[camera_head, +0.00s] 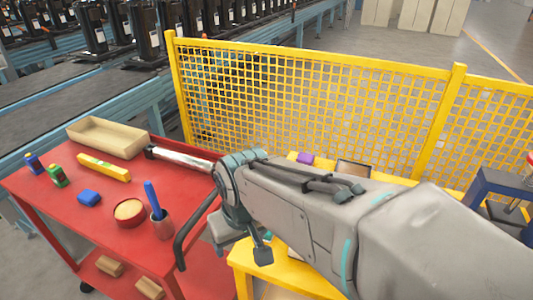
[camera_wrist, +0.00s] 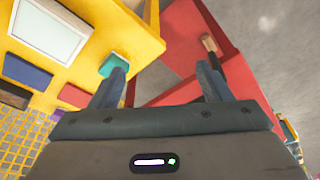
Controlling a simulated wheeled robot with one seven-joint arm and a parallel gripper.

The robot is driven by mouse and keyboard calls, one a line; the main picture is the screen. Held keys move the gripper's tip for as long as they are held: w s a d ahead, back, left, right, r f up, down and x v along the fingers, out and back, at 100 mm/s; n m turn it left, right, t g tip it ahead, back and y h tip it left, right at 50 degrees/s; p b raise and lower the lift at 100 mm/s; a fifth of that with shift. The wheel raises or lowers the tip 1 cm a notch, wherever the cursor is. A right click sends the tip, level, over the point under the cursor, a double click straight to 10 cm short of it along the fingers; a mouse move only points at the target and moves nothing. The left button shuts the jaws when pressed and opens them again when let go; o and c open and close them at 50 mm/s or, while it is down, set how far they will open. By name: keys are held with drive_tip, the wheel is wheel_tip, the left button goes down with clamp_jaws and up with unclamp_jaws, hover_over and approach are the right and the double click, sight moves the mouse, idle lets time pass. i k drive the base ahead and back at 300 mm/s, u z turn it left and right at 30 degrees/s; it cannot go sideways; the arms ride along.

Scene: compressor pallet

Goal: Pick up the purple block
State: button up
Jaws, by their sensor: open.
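The purple block (camera_head: 305,158) lies on the far side of the yellow table (camera_head: 245,260), near the mesh fence and beyond my arm. In the wrist view, a dark blue-violet block (camera_wrist: 27,71) on the yellow surface at the left may be the same one; I cannot be sure. My gripper (camera_wrist: 160,71) is open and empty, with its two fingers apart over the gap between the yellow table and the red cart. The blue-violet block is well left of the fingers. In the head view my arm hides part of the table.
A teal block (camera_wrist: 114,62) shows by the left finger, with a dark red block (camera_wrist: 75,95) beside it. The red cart (camera_head: 95,230) holds a beige tray (camera_head: 108,138) and several items. The yellow mesh fence (camera_head: 310,100) stands behind.

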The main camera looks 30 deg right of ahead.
sight(308, 159)
drive_tip(key=z, duration=1.1)
drive_tip(key=k, duration=0.75)
drive_tip(key=u, duration=0.65)
drive_tip(key=i, duration=0.95)
drive_tip(key=z, duration=0.05)
